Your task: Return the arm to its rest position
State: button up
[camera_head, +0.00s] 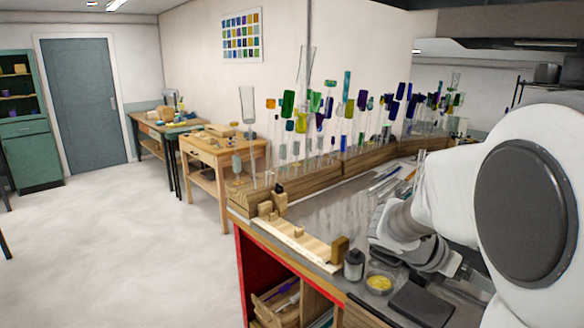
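My arm (455,185) comes in from the right side and covers much of the bench's right part. It bends down toward the bench top, where its grey end section (415,250) shows low over the surface. The fingertips of my gripper cannot be made out, so its opening and anything in it are hidden. Many glass rods with coloured ends (350,105) stand upright in a long wooden rack (330,178) along the back of the bench.
The bench (325,215) has a bare grey stretch in front of the rack. Open floor (130,235) lies left.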

jog(key=s+a+r+m+t+y, duration=0.2)
jog(key=s+a+m+t+y, duration=0.2)
jog(key=s+a+m+y, duration=0.6)
jog(key=s+a+m, duration=0.6)
jog(key=a+m, duration=0.3)
jog(key=m, duration=0.4)
jog(key=shift+s+a+y+b, duration=0.2)
jog(key=shift+y+b, duration=0.1)
jog(key=shift+b, duration=0.1)
